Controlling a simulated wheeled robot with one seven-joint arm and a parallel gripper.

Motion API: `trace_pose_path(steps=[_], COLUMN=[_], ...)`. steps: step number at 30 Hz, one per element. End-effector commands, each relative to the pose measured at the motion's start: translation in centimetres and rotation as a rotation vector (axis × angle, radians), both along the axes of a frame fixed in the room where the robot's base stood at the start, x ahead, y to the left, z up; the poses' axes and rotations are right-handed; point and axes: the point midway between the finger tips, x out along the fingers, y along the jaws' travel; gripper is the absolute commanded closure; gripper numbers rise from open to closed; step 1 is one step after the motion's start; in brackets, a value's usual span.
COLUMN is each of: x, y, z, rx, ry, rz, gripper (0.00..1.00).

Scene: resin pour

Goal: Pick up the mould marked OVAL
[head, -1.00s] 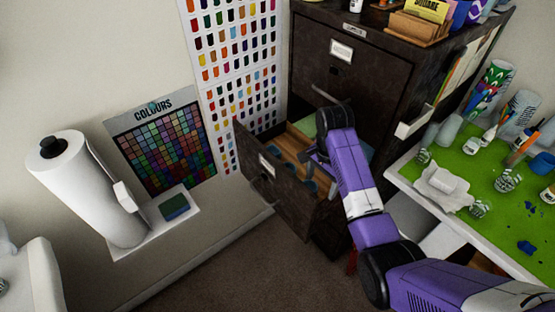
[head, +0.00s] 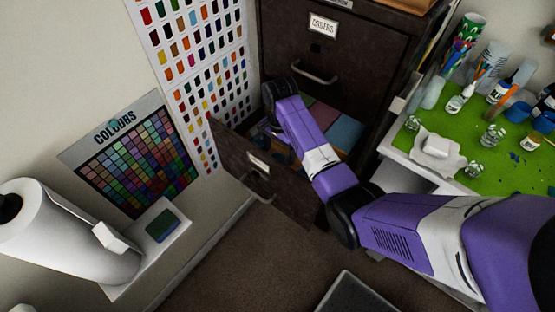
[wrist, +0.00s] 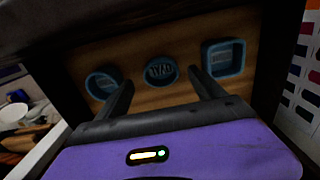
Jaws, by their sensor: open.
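In the wrist view three blue moulds lie in a row on the wooden drawer floor. The middle mould (wrist: 161,71) is round to oval, and its lettering looks like OVAL, upside down and blurred. A left mould (wrist: 103,82) has a rounded outline, and a right mould (wrist: 224,58) is square; their marks are too small to read. My gripper (wrist: 163,88) is open and empty, its fingers pointing at the row, with the middle mould framed between the tips. Contact cannot be told. In the head view my arm hides most of the moulds.
The open drawer (head: 290,190) of the dark cabinet (head: 365,50) has its front panel close to my arm. Coloured folders (head: 343,130) stand in the drawer beside my arm. A green-topped table (head: 510,170) with jars is at the right. A paper roll (head: 65,232) is at the left.

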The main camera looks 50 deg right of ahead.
Motion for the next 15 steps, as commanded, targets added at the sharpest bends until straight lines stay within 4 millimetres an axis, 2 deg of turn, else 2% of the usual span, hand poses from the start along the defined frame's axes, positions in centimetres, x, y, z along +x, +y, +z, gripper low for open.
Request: trace_pose_path(steps=[8,15], x=[0.2,0.3], y=[-0.1,-0.1], z=[-3.4,-4.0], rx=[0.0,-0.001], ry=[0.003,0.0], rz=[-0.001,-0.001], gripper=[0.22,0.22])
